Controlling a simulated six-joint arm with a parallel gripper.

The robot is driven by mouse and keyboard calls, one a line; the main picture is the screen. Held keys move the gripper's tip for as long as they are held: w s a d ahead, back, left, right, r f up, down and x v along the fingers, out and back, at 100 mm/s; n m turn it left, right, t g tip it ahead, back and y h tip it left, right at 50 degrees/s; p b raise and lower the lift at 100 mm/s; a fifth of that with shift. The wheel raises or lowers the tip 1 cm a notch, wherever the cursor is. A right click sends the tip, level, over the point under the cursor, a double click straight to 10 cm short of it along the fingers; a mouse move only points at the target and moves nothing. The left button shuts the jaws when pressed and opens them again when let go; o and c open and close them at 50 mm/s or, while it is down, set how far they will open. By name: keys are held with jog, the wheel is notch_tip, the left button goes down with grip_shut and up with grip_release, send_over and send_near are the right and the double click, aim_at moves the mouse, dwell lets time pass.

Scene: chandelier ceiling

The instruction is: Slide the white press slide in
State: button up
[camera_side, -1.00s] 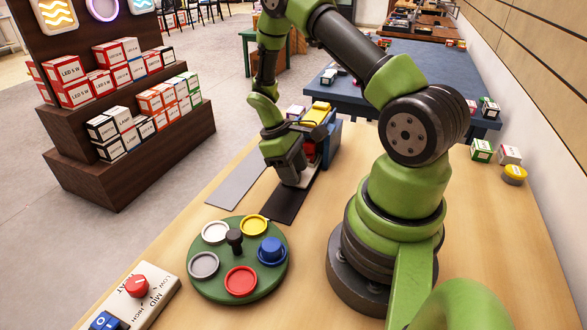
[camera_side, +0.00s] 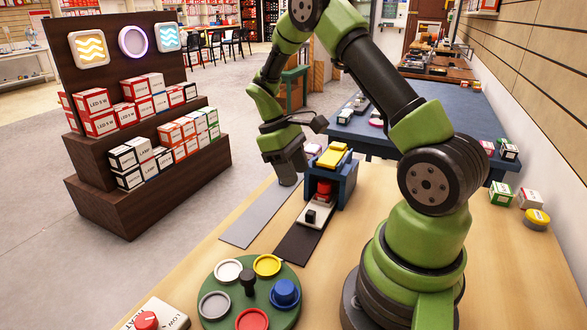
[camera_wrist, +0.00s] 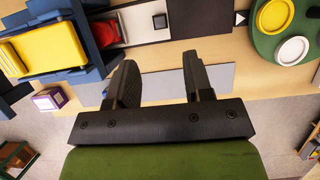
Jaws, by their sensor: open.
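The press has a blue frame (camera_side: 346,182) with a yellow top (camera_side: 333,156); both also show at the upper left of the wrist view (camera_wrist: 48,50). The white press slide (camera_side: 318,208) lies on the dark strip, its outer part sticking out of the press front. A black knob (camera_side: 311,216) stands on it. A red piece (camera_side: 324,188) sits at the slide's inner end, at the press mouth. My gripper (camera_wrist: 162,75) is open and empty, left of the press in the side view, over the far end of the grey strip. It is apart from the slide and knob.
A dark strip (camera_side: 297,247) runs in front of the press, with a grey strip (camera_side: 258,215) left of it. A green round tray (camera_side: 262,307) with coloured dishes and a blue knob stands nearer. A control box (camera_side: 165,316) is at the front. Wood tabletop is clear between.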

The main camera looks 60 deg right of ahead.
jog(key=n+t+h, duration=0.4)
jog(key=n, duration=1.4)
send_near(312, 211)
jog(key=shift+x, duration=4.65)
jog(key=shift+a, duration=0.15)
grip_shut()
jog(key=shift+h, duration=0.3)
